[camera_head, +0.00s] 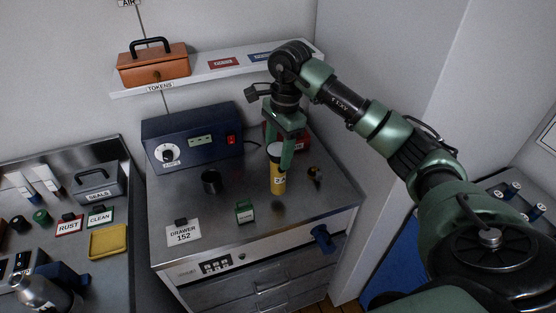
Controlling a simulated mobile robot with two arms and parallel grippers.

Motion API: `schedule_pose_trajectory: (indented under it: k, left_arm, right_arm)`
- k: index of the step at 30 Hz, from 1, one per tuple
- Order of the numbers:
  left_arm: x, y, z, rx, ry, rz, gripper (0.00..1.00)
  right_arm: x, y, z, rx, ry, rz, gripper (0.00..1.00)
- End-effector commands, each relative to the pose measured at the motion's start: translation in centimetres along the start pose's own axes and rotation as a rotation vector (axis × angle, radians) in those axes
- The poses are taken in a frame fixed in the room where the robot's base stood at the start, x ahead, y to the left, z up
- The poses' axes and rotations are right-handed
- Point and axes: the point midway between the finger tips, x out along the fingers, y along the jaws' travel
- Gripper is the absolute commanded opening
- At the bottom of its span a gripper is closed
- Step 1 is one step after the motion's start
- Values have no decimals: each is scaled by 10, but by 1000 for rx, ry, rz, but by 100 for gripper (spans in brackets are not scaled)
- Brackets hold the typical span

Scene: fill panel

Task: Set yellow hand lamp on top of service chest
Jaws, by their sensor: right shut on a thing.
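The yellow hand lamp (278,181) is an upright yellow cylinder with a pale top and a white label. My right gripper (280,156) comes down from above and is shut on its upper part. The service chest (230,222) is a metal cabinet with a bare grey top and drawers in front. The lamp is over the middle right of this top. A dark shadow lies just below the lamp, and it seems to be slightly above the surface. My left gripper is not in view.
A shelf (205,75) with an orange toolbox (153,66) hangs behind.

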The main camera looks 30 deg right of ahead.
Motion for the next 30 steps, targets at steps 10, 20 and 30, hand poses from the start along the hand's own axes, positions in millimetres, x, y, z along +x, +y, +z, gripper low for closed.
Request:
schedule_pose_trajectory:
  k: [10,20,30]
  left_arm:
    - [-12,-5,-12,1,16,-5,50]
    - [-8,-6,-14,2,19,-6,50]
    - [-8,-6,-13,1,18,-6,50]
  right_arm:
    - [38,0,-5,0,0,0,0]
    - [42,0,-5,-1,0,-2,0]
    - [42,0,-5,-1,0,0,74]
